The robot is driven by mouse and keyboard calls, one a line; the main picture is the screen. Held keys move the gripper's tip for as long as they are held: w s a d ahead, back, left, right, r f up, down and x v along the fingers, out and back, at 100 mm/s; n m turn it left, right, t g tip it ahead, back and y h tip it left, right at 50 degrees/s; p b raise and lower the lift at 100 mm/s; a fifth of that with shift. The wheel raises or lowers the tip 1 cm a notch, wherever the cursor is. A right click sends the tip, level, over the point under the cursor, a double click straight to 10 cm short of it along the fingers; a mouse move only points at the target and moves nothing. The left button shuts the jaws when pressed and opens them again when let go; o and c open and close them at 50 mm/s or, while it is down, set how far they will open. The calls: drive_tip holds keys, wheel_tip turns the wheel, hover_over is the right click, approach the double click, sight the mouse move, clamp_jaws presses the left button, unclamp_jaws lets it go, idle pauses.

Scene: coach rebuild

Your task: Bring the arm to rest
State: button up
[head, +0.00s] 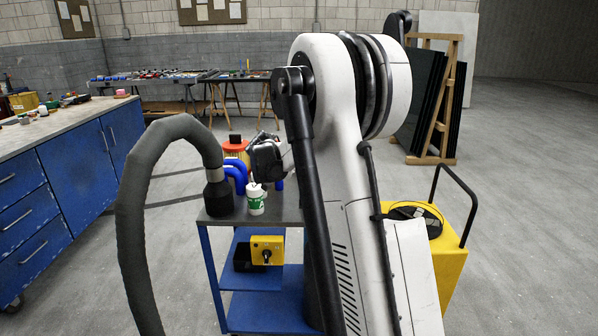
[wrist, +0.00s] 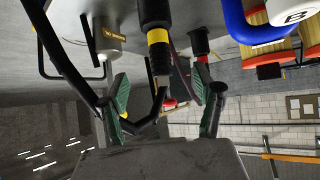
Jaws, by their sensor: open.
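My gripper (head: 267,155) is small in the head view, above the back of the blue cart's grey top (head: 283,213), and my white arm hides part of that area. In the wrist view my gripper (wrist: 160,96) is open, its two green-padded fingers well apart. A black tool with a yellow band (wrist: 157,38) shows between and beyond the fingers; neither finger visibly touches it. No object is held between the pads.
The cart top carries a white-green bottle (head: 256,200), blue pipe (head: 237,174) and orange-red container (head: 236,150). A yellow box (head: 267,250) sits below. A thick grey hose (head: 135,200) arches at left. A yellow bin (head: 452,240) stands right. Open floor lies beyond.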

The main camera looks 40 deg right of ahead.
drive_tip(key=v, duration=1.2)
drive_tip(key=s+a+r+n+t+y, duration=0.25)
drive_tip(key=s+a+n+y, duration=0.35)
drive_tip(key=s+a, duration=1.05)
drive_tip(key=s+a+f+n+y, duration=0.2)
drive_tip(key=s+a+f+n, duration=0.1)
drive_tip(key=s+a, duration=0.4)
drive_tip(key=s+a+f+n+y, duration=0.1)
drive_tip(key=s+a+f+n, duration=0.2)
drive_tip(key=s+a, duration=0.4)
drive_tip(key=s+n+t, duration=0.1)
drive_tip(key=s, duration=0.2)
drive_tip(key=shift+a+f+n+y, duration=0.2)
drive_tip(key=shift+a+n+y, duration=0.2)
